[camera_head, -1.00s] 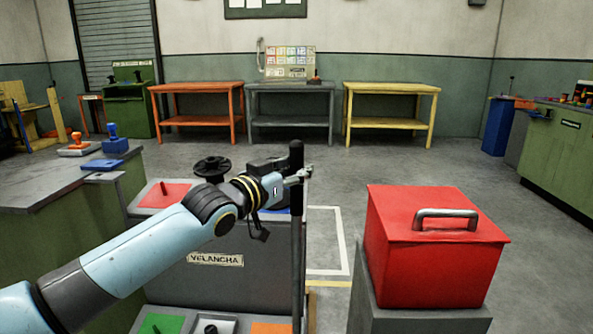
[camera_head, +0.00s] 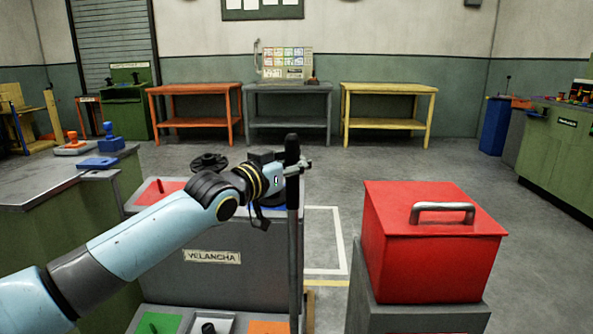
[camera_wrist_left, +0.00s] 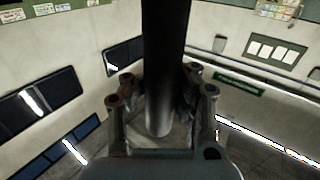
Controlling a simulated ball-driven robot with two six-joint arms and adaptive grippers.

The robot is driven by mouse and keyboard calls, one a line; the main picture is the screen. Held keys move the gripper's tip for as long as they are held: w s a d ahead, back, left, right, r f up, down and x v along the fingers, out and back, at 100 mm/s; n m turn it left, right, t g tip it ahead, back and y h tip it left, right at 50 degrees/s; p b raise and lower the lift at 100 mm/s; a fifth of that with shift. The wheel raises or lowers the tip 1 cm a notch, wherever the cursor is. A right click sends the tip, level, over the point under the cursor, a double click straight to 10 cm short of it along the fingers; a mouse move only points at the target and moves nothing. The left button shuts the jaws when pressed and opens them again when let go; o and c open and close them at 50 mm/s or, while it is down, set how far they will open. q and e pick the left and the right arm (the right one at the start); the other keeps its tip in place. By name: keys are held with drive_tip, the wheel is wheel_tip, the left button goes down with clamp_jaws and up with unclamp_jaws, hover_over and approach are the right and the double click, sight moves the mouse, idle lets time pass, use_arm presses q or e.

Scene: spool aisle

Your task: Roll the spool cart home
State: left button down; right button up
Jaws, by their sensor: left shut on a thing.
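The spool cart (camera_head: 255,283) is a grey box with a "VELANCHA" label, standing low in front of me. Coloured pads show on its top and lower shelf, and a black spool (camera_head: 209,161) is on top behind my arm. An upright dark handle post (camera_head: 293,225) rises at its right edge. My left gripper (camera_head: 294,168) is shut on the post near its top. In the left wrist view the dark post (camera_wrist_left: 165,50) stands between the fingers (camera_wrist_left: 160,100). My right gripper is not in view.
A red box (camera_head: 430,255) with a metal handle stands on a grey pedestal close at the right. A grey-topped counter (camera_head: 50,190) is at the left. White and yellow lines (camera_head: 326,283) mark the floor behind the cart. Orange, grey and yellow tables (camera_head: 388,90) line the far wall, with open floor before them.

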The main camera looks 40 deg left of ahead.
use_arm(q)
drive_tip(key=w+a+b, duration=0.2)
drive_tip(key=w, duration=0.1)
drive_tip(key=w+b, duration=0.1)
drive_tip(key=shift+w+a+f, duration=0.15)
drive_tip(key=shift+a, duration=0.25)
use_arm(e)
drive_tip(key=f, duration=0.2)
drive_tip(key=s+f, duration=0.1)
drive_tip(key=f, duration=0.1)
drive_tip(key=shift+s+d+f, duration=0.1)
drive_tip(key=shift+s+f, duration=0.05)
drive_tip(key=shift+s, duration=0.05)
use_arm(q)
drive_tip(key=c, duration=2)
unclamp_jaws()
drive_tip(key=o, duration=0.4)
drive_tip(key=shift+s+a, duration=0.35)
drive_tip(key=shift+a, duration=0.05)
drive_tip(key=o, duration=0.6)
drive_tip(key=shift+a, duration=0.15)
drive_tip(key=shift+c, duration=0.2)
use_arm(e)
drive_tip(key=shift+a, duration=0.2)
use_arm(q)
drive_tip(key=shift+d, duration=0.2)
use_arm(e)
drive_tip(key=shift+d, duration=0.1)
